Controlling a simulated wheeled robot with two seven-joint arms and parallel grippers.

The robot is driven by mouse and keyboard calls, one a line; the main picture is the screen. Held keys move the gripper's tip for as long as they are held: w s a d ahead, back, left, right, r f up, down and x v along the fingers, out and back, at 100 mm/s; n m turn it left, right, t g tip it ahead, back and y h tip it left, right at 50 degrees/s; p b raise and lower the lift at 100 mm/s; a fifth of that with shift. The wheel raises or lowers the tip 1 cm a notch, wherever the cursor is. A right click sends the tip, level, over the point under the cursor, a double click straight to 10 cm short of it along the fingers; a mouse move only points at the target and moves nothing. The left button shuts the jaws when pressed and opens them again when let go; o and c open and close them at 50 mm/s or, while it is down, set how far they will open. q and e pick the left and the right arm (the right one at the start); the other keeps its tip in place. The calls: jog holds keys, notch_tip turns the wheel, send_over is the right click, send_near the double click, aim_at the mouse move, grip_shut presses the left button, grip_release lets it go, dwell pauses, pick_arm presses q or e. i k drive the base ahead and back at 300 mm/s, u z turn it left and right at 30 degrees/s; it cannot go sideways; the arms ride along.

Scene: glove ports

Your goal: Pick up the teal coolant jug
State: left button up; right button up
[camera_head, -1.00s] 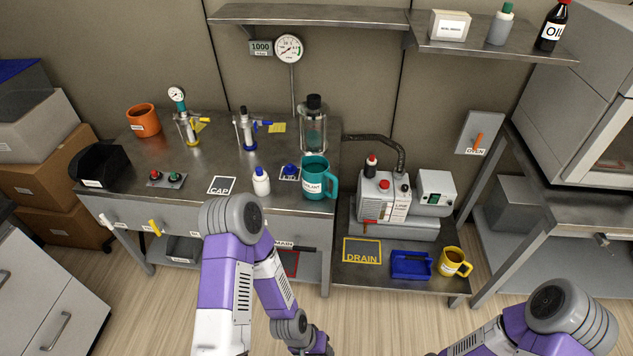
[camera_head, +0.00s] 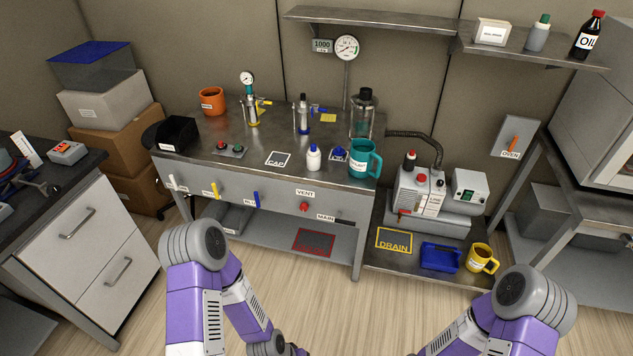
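The teal coolant jug (camera_head: 363,160) stands upright on the front right corner of the grey metal bench (camera_head: 210,150). It has a white label and a handle on its right side. Both of my arms show as purple and grey links in the lower part of the view, in front of the bench and well short of the jug. My grippers are outside the picture, so their state is hidden. Nothing is touching the jug.
A white bottle (camera_head: 313,158) and a blue cap (camera_head: 338,154) stand left of the jug. A glass cylinder with a black top (camera_head: 363,115) stands behind it. A pump (camera_head: 427,197), a blue tray (camera_head: 440,257) and a yellow mug (camera_head: 481,258) are on the lower stand at right.

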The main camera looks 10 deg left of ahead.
aim_at(366, 162)
jog(key=u, duration=0.25)
jog(key=k, duration=0.4)
jog(key=z, duration=0.85)
jog(key=i, duration=0.95)
jog(key=z, duration=0.2)
